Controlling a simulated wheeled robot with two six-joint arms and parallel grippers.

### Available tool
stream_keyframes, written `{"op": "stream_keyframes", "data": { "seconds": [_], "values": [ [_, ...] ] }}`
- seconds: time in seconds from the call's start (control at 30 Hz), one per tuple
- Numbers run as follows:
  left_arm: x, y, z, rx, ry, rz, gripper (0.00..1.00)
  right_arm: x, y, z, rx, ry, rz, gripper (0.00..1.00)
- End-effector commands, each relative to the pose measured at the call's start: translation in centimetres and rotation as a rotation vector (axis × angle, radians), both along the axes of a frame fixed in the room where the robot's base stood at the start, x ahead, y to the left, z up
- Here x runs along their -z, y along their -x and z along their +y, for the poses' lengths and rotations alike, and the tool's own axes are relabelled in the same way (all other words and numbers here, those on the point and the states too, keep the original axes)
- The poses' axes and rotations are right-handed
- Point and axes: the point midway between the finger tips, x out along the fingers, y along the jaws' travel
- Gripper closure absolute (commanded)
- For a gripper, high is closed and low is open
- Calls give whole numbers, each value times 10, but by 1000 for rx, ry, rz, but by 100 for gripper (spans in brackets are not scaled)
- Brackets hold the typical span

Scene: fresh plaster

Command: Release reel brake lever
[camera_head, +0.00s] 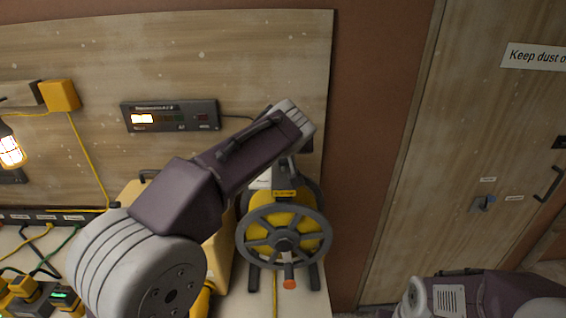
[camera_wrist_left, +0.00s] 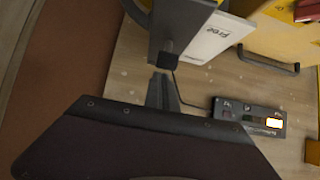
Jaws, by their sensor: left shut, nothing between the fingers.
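The cable reel stands on the bench in the head view, with a yellow drum (camera_head: 262,218), a grey spoked wheel (camera_head: 248,258) and an orange crank handle (camera_head: 289,284). My left arm reaches over its top and hides much of the upper part. In the left wrist view my left gripper (camera_wrist_left: 162,85) is shut and empty. Its tips are close to a dark knob (camera_wrist_left: 168,54), which looks like the brake lever's end. I cannot tell whether they touch. Beside it is a white plate (camera_wrist_left: 208,40) reading "Free". My right arm shows at the bottom right; its gripper is out of frame.
A dark panel meter (camera_head: 172,115) with a lit display is on the wooden board behind; it also shows in the left wrist view (camera_wrist_left: 248,117). A yellow box (camera_head: 218,262) stands left of the reel. Adapters and cables crowd the bench's left. A door (camera_head: 415,190) is at right.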

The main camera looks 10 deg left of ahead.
Motion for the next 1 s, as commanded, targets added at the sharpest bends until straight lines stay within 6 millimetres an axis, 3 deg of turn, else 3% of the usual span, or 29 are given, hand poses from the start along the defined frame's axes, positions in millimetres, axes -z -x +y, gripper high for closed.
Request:
{"op": "stream_keyframes", "data": {
  "seconds": [0.77, 0.87, 1.0],
  "values": [
    [5, -14, 3, 1, 0, 2, 100, -3, 1, 0, 0, 0, 2, 32],
    [-2, -16, 5, 0, -1, 2, 100, -10, 1, 0, 0, 0, 2, 32],
    [-27, -25, 13, -1, 1, 2, 100, -37, 1, 0, 0, 0, 2, 32]
  ]
}}
